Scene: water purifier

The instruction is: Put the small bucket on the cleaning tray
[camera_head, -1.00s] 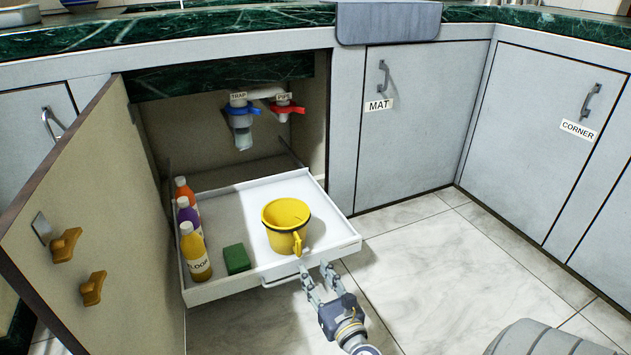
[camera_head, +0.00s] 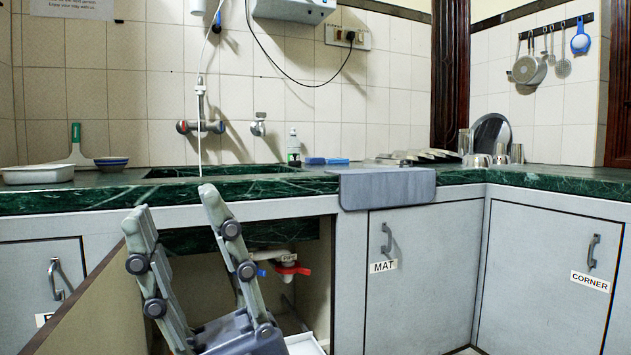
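My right gripper (camera_head: 174,205) is raised close to the camera at the lower left, in front of the open sink cabinet. Its two fingers point up and stand apart, with nothing between them. A small corner of the white pull-out tray (camera_head: 306,345) shows at the bottom edge, to the right of the gripper. The rest of the tray is out of view below or hidden by the gripper. The yellow small bucket is out of view now; one second ago it stood upright on this tray. My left gripper is not in view.
The open cabinet door (camera_head: 82,318) is at the lower left. Red-handled pipe valve (camera_head: 290,269) hangs inside the cabinet. The green marble counter (camera_head: 270,190) runs above, holding a white dish (camera_head: 38,174), bowl (camera_head: 111,163) and bottle (camera_head: 293,150). A grey mat (camera_head: 388,188) hangs over its edge.

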